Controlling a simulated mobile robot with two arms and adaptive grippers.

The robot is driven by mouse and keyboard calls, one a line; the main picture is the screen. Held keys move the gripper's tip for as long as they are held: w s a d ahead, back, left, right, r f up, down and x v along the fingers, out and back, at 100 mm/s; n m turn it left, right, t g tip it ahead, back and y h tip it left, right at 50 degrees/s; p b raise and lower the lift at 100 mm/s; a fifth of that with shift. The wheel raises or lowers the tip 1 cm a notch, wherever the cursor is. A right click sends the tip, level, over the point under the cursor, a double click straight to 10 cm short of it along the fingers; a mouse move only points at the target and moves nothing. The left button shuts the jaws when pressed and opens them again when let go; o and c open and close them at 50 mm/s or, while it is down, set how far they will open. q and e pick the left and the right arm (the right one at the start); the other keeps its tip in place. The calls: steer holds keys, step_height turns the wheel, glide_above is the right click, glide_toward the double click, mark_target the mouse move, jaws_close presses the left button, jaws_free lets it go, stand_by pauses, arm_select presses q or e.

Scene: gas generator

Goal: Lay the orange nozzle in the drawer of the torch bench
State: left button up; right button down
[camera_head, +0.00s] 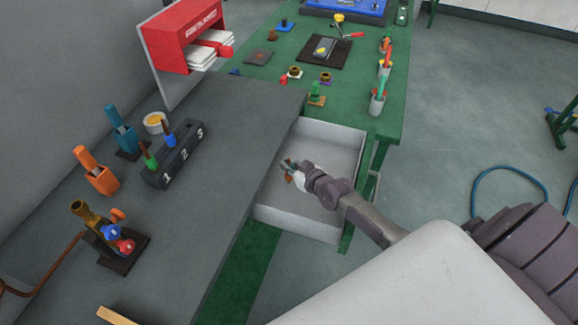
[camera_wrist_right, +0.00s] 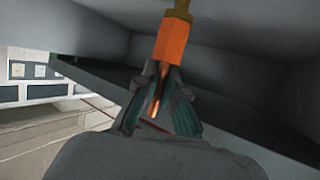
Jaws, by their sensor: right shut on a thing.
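The torch bench (camera_head: 222,112) has a dark grey top. Its white drawer (camera_head: 335,135) is pulled open on the right side, and its visible floor is bare. My right gripper (camera_head: 288,170) is over the open drawer near the bench edge. It is shut on the orange nozzle (camera_wrist_right: 172,42), which has a hexagonal body and a brass end pointing away from the fingers. In the head view the nozzle is small and mostly hidden by the fingers. I cannot tell whether it touches the drawer. My left gripper is not in view.
On the bench stand a black block numbered 1, 2, 3 (camera_head: 172,165), an orange holder (camera_head: 95,172), a teal holder (camera_head: 120,128) and a valve set (camera_head: 112,240). A green table (camera_head: 350,85) with several parts lies beyond. A blue hose (camera_head: 500,168) is on the floor.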

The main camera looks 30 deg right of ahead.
steer(key=c, duration=1.3)
jaws_free()
steer(key=shift+s, duration=0.2)
steer(key=v, duration=0.7)
steer(key=shift+s, duration=0.1)
